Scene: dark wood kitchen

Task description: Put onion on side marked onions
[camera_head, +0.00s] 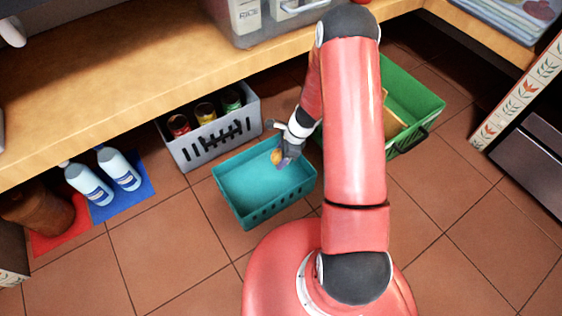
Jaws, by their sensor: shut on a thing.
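My gripper (283,158) is over the back right part of a teal basket (240,214), pointing down into it. It is shut on a small orange-brown onion (276,156), which shows at the left of the fingers. A small purple patch is beside the fingers; I cannot tell what it is. Whether the onion touches the basket floor cannot be told. The visible floor of the teal basket is otherwise empty. No marking that reads onions can be made out.
A grey basket (197,152) with several jars stands behind left of the teal one. A green crate (418,92) is at the right, partly behind my arm. Two white-blue bottles (104,178) stand on a blue mat (139,190). A wooden counter (130,90) overhangs behind. The front left floor is clear.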

